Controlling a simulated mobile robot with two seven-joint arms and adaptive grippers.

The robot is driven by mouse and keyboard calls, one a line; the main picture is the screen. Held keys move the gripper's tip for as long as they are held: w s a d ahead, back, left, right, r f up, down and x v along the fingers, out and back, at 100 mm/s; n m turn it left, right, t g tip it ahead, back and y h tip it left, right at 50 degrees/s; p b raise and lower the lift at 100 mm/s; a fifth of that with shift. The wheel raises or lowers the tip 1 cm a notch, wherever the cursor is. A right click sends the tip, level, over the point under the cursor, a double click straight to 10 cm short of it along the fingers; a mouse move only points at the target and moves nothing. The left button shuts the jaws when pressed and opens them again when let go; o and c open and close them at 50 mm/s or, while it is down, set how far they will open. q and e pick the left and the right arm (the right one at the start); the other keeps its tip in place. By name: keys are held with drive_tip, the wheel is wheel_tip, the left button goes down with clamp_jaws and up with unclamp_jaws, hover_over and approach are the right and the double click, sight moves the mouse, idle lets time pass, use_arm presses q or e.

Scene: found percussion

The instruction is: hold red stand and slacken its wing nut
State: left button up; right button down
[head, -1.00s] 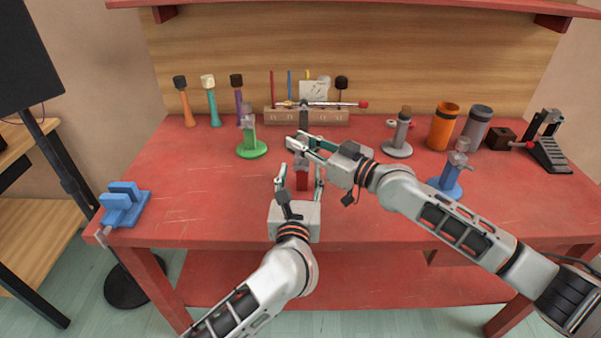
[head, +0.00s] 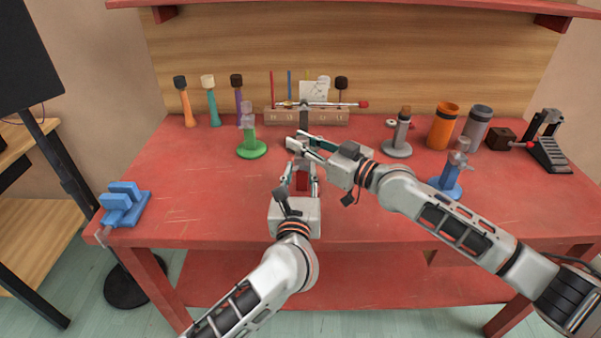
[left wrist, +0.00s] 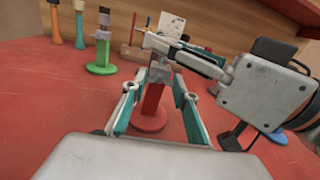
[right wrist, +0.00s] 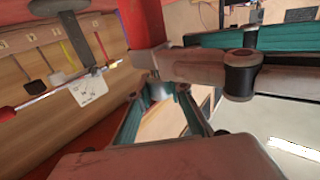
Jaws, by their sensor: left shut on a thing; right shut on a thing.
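The red stand (head: 303,183) stands upright near the table's middle, its round red base (left wrist: 147,124) showing in the left wrist view. My left gripper (head: 302,171) is shut on its post, one finger on each side. The stand's grey top (left wrist: 158,75) is partly hidden by my right gripper (head: 293,144), which reaches in from the right. In the right wrist view the red post shows inverted (right wrist: 141,20), and a small grey piece, apparently the wing nut (right wrist: 157,87), is between my right fingertips. My right gripper is shut on it; the exact contact is hard to see.
A green stand (head: 250,148) is behind to the left. A grey stand (head: 398,148) and a blue stand (head: 446,182) are to the right. A rack (head: 285,117) with rods stands behind. A blue vise-like block (head: 124,204) sits at the left edge. The front table is clear.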

use_arm(q)
drive_tip(key=shift+n, duration=2.4)
drive_tip(key=o, duration=1.1)
drive_tip(key=shift+s+a, duration=0.15)
drive_tip(key=shift+s, duration=1.75)
drive_tip(key=shift+s+a, duration=0.1)
drive_tip(key=shift+s, duration=1.8)
